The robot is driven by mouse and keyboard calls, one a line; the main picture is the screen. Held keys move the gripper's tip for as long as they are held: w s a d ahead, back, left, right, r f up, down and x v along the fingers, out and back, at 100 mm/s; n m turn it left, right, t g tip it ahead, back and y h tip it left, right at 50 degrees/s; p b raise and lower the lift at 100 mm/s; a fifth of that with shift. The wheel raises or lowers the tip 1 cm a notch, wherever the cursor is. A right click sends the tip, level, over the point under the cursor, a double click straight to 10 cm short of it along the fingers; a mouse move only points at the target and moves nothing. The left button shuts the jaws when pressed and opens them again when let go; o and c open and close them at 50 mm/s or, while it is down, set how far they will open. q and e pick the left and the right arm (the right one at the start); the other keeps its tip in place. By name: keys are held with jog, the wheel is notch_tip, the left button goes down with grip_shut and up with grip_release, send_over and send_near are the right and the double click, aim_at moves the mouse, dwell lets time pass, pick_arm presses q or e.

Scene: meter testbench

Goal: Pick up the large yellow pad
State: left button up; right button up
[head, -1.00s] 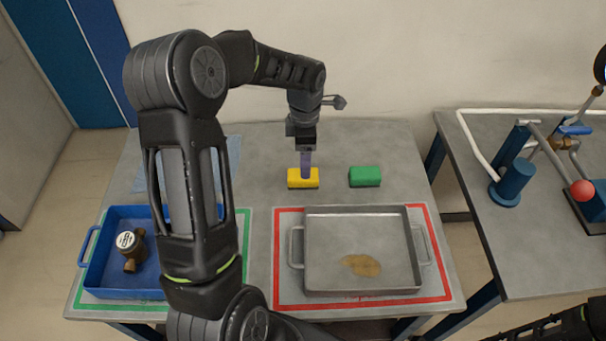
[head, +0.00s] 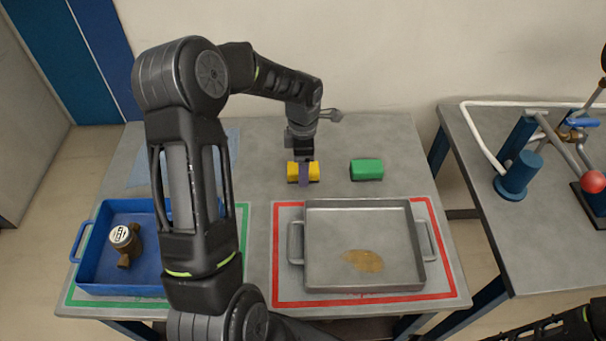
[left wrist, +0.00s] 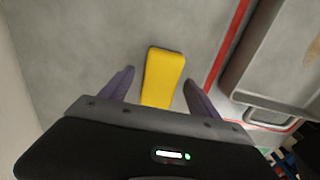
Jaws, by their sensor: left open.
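The large yellow pad (head: 313,172) lies on the grey table behind the metal tray. It also shows in the left wrist view (left wrist: 163,76), lying between my two purple fingers, with a gap visible on each side. My left gripper (head: 304,176) points down at the pad, and in the head view a finger covers the pad's middle. It is open in the left wrist view (left wrist: 158,88). My right gripper is not in view; only a dark part of my right arm shows at the lower right corner.
A green pad (head: 367,169) lies to the right of the yellow one. A metal tray (head: 365,205) with a brown stain stands inside a red outline. A blue tray (head: 120,284) holding a brass meter (head: 125,242) is at left. Pipework stands on another table at right.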

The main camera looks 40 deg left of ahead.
pick_arm(q)
jog(key=shift+f, duration=0.4)
jog(key=c, duration=1.4)
jog(key=shift+c, duration=0.2)
jog(key=shift+r, duration=0.15)
notch_tip(320, 180, up, 10)
jog(key=p, duration=0.5)
